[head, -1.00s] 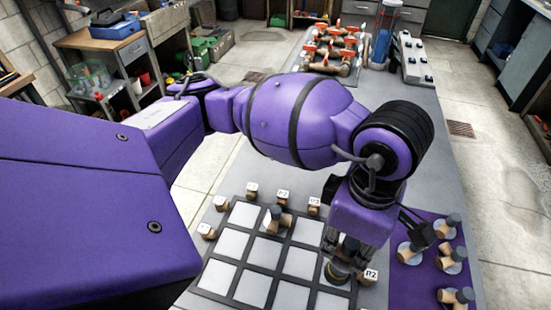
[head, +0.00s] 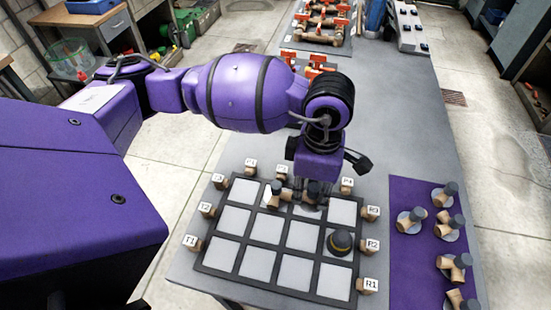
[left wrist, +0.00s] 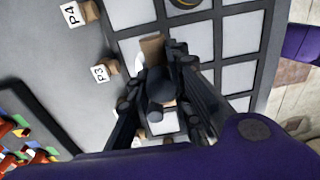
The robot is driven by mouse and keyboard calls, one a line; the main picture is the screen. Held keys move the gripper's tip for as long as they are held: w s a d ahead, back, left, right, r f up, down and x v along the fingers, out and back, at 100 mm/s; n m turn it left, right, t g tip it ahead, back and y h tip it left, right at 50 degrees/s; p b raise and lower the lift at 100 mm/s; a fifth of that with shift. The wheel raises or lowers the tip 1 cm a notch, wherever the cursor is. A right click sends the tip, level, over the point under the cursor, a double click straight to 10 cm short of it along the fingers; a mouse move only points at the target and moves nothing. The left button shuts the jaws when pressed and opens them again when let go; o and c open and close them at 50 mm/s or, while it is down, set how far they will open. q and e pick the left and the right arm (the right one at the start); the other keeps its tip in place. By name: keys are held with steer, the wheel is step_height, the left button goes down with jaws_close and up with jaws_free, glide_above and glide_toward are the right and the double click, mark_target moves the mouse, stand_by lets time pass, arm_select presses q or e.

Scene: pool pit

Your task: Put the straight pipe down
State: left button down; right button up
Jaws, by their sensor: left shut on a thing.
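The straight pipe (left wrist: 152,48) is a short tan tube with a dark knob, seen between my fingers in the left wrist view. My left gripper (head: 312,193) is shut on it, pointing down over the back row of the grid board (head: 268,229), near the P3 label (left wrist: 104,71). In the head view the fingers hide most of the pipe; I cannot tell whether it touches the board. My right gripper is not in view.
A dark round piece with a yellow ring (head: 340,242) sits in a cell near the R2 label (head: 371,245). Several knobbed pipe pieces stand on the purple mat (head: 400,270) at the right. Orange-handled pipework (head: 320,25) lies at the back. Many grid cells are empty.

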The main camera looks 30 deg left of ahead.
mark_target(311, 188)
arm_select(q)
steer(key=shift+w+a+f, duration=0.2)
steer(key=shift+w+f, duration=0.35)
steer(key=shift+f, duration=0.05)
steer(key=shift+w+a+f, duration=0.2)
steer(key=shift+w+f, duration=0.3)
steer(key=shift+f, duration=0.1)
steer(key=shift+w+f, duration=0.15)
steer(key=shift+f, duration=1.5)
steer(key=shift+f, duration=0.15)
steer(key=c, duration=1.6)
jaws_free()
steer(key=r, duration=1.2)
steer(key=shift+w+a+r, duration=0.15)
steer(key=shift+w, duration=0.05)
